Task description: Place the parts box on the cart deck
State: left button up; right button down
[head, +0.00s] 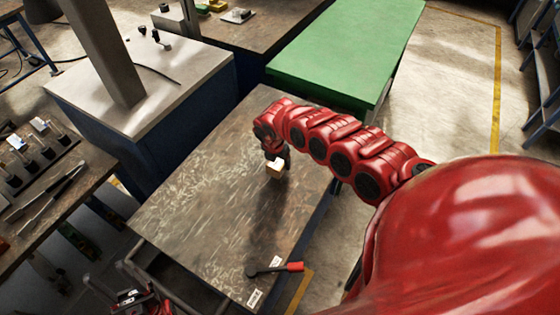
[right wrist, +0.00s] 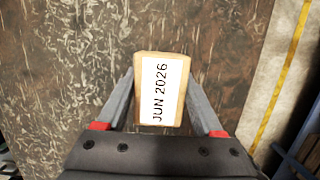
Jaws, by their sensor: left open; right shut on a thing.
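The parts box (head: 276,172) is a small tan block. In the right wrist view, the box (right wrist: 161,88) has a white label reading "JUN 2026". My right gripper (right wrist: 160,105) is shut on it, one finger on each side. In the head view, my right gripper (head: 277,158) is over the far part of the cart deck (head: 205,205), a scratched grey-brown top. I cannot tell whether the box touches the deck. My left gripper (head: 130,298) is at the bottom left, beside the deck's near end, partly cut off, open and apart from the box.
A red-handled tool (head: 275,269) and a white tag (head: 254,298) lie at the deck's near end. A green-topped table (head: 345,50) stands beyond it, a grey-topped cabinet (head: 140,85) behind left. A bench with tools (head: 40,180) is at left. The deck's middle is clear.

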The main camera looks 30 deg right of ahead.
jog(key=w+b, duration=0.1)
jog(key=d+b, duration=0.1)
jog(key=b, duration=0.1)
jog(key=w+f+b, duration=0.1)
jog(key=shift+w+d+f+b, duration=0.1)
jog(key=shift+w+d+b, duration=0.25)
jog(key=shift+b, duration=0.05)
jog(key=shift+w+d+r+p, duration=0.1)
jog(key=shift+w+r+p, duration=0.4)
jog(key=shift+p, duration=0.15)
jog(key=shift+w+d+f, duration=0.15)
jog(key=shift+w+d, duration=0.3)
jog(key=shift+d, duration=0.1)
jog(key=shift+a+f, duration=0.1)
jog(key=shift+f, duration=0.15)
jog(key=shift+p+x, duration=0.45)
jog(key=shift+x, duration=0.55)
jog(key=shift+s+a+f, duration=0.1)
jog(key=shift+a+f, duration=0.05)
jog(key=shift+f, duration=0.45)
jog(key=shift+c, duration=0.2)
grip_release()
jog(key=shift+r, duration=0.1)
